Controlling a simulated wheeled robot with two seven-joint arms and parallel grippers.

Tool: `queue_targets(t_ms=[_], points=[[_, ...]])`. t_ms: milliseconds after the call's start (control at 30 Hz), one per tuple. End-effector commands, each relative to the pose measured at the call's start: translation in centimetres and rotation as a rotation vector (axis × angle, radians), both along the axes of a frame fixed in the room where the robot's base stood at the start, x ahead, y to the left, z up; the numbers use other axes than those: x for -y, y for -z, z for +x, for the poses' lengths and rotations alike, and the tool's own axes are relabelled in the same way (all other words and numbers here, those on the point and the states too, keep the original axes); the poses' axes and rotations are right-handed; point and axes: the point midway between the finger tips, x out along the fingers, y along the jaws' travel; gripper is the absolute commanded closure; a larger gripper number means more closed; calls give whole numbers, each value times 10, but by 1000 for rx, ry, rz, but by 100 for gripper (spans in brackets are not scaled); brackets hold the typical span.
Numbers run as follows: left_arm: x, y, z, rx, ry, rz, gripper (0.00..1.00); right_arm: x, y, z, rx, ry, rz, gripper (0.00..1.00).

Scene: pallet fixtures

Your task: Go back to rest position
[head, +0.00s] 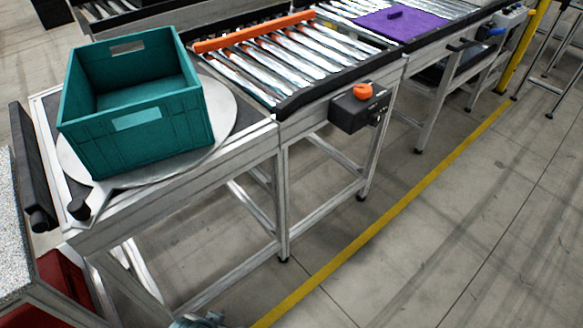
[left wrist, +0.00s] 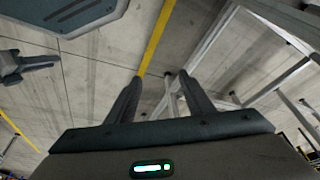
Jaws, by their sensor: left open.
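My left gripper (left wrist: 160,80) shows in the left wrist view with its two dark fingers apart and nothing between them. Bare concrete floor and grey metal frame legs lie beyond the fingers. In the head view only a small grey-teal part shows at the bottom edge, and I cannot tell which part it is.
A teal crate (head: 140,130) stands empty on a round plate (head: 228,112) on the conveyor frame. Rollers with an orange bar (head: 255,32) and a purple mat (head: 400,26) lie beyond. Open floor with a yellow line (head: 385,218) is at right.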

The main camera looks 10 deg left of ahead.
Motion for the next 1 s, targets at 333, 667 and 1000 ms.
queue_targets(t_ms=[333, 667, 1000], points=[[17, 125, 18, 70, 16, -31, 52, 0, 0, 0, 0, 0, 0, 75], [28, 225, -1, 147, 32, -62, 52, 0, 0, 0, 0, 0, 0, 75], [30, 252, -13, 180, 38, -72, 52, 0, 0, 0, 0, 0, 0, 75]])
